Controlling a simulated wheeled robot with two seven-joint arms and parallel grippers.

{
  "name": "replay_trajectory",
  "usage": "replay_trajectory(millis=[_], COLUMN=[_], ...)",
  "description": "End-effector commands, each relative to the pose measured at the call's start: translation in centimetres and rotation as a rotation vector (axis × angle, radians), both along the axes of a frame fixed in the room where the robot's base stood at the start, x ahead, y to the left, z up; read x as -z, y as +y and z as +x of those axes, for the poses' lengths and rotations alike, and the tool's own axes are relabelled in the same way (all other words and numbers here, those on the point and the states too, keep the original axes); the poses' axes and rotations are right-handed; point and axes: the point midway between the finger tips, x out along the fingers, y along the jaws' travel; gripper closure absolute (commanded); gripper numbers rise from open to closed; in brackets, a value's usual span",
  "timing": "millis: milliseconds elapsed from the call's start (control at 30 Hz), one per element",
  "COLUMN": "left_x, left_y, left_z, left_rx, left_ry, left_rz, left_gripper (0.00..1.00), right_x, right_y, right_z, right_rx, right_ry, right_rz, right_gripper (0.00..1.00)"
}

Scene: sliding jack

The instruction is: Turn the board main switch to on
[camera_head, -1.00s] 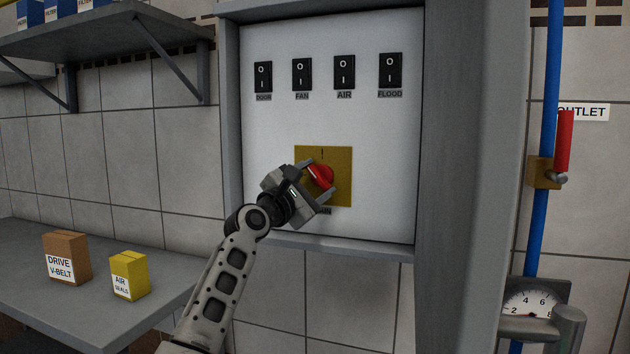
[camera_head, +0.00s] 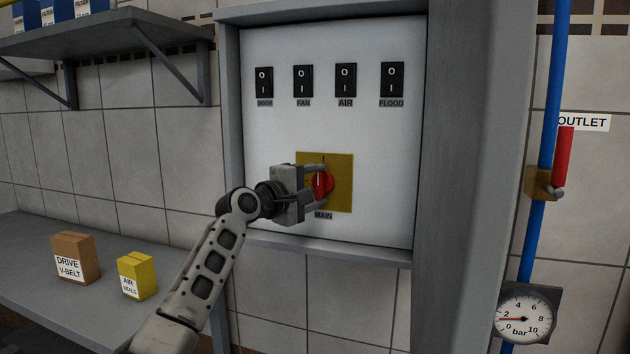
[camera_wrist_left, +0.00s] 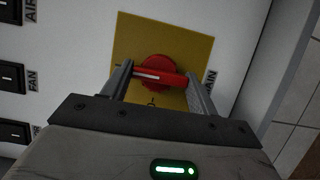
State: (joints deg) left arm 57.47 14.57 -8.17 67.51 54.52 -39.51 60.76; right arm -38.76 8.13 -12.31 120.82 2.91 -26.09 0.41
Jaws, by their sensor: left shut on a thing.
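The main switch is a red rotary knob (camera_head: 322,184) on a yellow square plate (camera_head: 343,194), above the MAIN label (camera_head: 323,215) on the white board. My left gripper (camera_head: 320,184) comes from the left, its fingers above and below the knob's handle. It is shut on the handle. In the left wrist view the red knob (camera_wrist_left: 160,75) shows its white-lined bar spanning between the two fingertips. The handle stands about upright, in line with the mark at the plate's top. My right gripper is out of view.
Several black rocker switches (camera_head: 346,80) line the board's top. The grey frame (camera_head: 232,120) surrounds the board. A bench (camera_head: 60,300) with two boxes is at the left, under a shelf (camera_head: 110,35). A blue pipe with a red lever (camera_head: 562,155) and a gauge (camera_head: 525,315) stand at right.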

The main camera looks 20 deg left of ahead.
Motion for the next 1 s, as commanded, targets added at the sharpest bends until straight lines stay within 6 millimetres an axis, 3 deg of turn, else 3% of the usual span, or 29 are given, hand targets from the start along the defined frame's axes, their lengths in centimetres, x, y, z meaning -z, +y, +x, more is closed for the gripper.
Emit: replay_trajectory(millis=[567,600,633,1000], left_x=[-0.04,-0.04,-0.04,-0.02], left_y=[0.15,0.14,0.14,0.20], left_z=[0.03,0.02,0.02,-0.26], left_rx=[-0.004,-0.004,-0.004,-0.002], left_ry=[-0.003,-0.003,-0.003,-0.003], left_rz=[0.031,0.031,0.031,0.027], left_gripper=[0.64,0.30,0.21,0.19], right_x=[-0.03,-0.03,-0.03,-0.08], right_y=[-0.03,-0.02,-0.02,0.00], right_z=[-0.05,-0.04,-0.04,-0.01], right_rx=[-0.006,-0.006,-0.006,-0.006], right_ry=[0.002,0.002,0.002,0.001], right_rz=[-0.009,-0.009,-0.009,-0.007], right_gripper=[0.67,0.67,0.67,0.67])
